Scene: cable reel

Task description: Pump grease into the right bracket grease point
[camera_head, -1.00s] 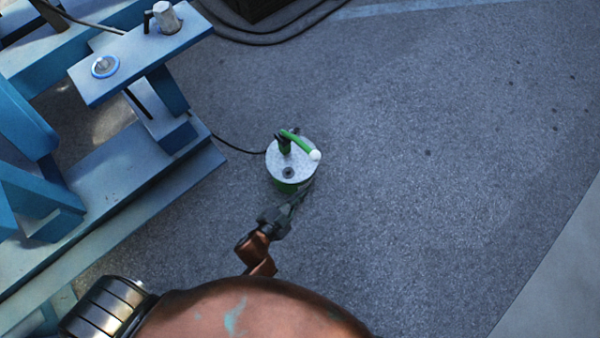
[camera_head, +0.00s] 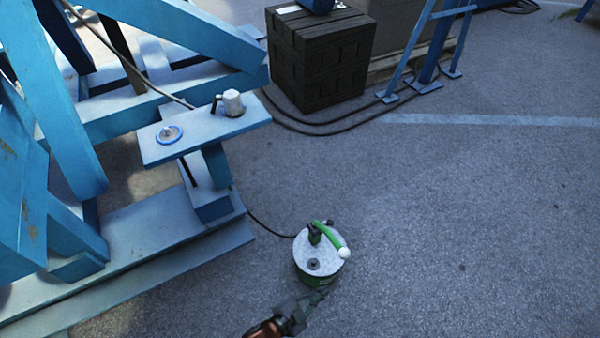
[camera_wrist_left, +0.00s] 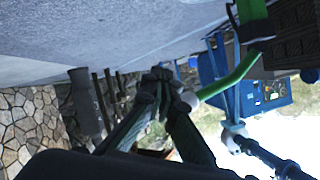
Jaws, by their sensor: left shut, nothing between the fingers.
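The grease pump (camera_head: 312,256) is a bucket with a pale round lid and green sides, standing on the ground. Its green lever (camera_head: 328,233) ends in a white knob (camera_head: 344,253). My left gripper (camera_head: 322,293) is shut and empty at the near side of the bucket, below the knob; I cannot tell whether it touches. The wrist view shows its closed fingertips (camera_wrist_left: 158,76) beside the lever (camera_wrist_left: 232,76). A blue bracket plate (camera_head: 200,135) carries a ringed metal fitting (camera_head: 169,133) and a whitish cap (camera_head: 233,102). I cannot tell which is the grease point. My right gripper is out of view.
A thin dark hose (camera_head: 268,225) runs from the pump toward the bracket's base. A blue steel frame (camera_head: 120,235) fills the left. A black crate stack (camera_head: 322,60) stands at the back, with cables on the ground. The paved ground right of the pump is clear.

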